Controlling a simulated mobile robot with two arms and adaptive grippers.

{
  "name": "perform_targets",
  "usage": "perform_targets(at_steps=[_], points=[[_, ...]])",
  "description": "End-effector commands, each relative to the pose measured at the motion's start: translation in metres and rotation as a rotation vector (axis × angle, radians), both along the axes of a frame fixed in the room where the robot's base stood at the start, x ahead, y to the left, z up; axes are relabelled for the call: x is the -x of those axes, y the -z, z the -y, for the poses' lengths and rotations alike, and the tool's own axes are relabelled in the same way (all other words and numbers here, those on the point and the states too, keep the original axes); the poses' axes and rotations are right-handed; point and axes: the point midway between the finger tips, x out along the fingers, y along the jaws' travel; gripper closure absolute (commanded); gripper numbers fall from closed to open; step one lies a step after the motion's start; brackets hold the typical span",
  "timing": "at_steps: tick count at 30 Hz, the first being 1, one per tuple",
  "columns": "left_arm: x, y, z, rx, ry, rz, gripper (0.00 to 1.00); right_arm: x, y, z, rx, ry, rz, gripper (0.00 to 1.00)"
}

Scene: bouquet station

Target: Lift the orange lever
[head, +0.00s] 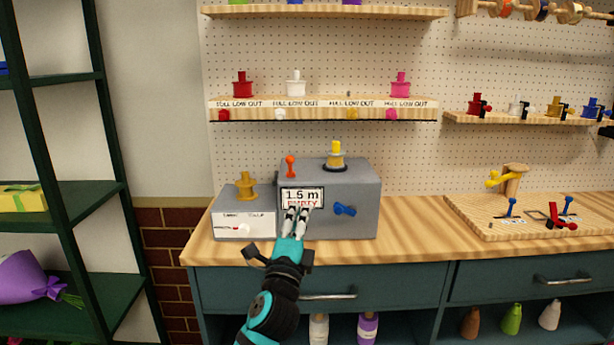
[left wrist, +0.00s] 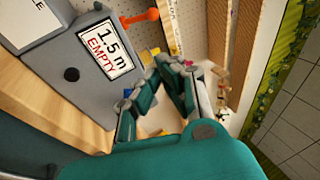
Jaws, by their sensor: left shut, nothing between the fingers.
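The orange lever (head: 290,165) stands upright at the top left of a grey box (head: 359,198), above a sign reading "1.5 m EMPTY" (head: 302,196). In the left wrist view the orange lever (left wrist: 142,16) sticks out from the box past the upper end of the sign. My left gripper (head: 297,212) is in front of the box at the sign's lower edge, below the lever and apart from it. Its fingers (left wrist: 176,62) are closed together with nothing between them. My right gripper is not in view.
A yellow spool (head: 336,155) sits on the grey box, and a blue handle (head: 344,210) is on its front. A smaller box (head: 243,219) with a yellow spool (head: 246,186) stands to the left. Counter space between is clear.

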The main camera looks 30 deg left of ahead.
Motion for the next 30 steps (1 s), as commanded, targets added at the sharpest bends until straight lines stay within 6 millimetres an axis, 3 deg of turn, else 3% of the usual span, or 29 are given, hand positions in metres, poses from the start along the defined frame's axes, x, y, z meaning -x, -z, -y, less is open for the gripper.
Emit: perform_targets(at_steps=[8, 23, 30], points=[[-0.007, -0.003, -0.002, 0.001, 0.001, -0.001, 1.0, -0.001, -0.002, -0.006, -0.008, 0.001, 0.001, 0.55], [-0.092, -0.039, -0.031, 0.004, 0.002, -0.002, 1.0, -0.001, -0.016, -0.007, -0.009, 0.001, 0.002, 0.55], [-0.102, -0.047, -0.059, 0.001, 0.002, -0.003, 1.0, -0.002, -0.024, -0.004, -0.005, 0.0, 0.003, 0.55]])
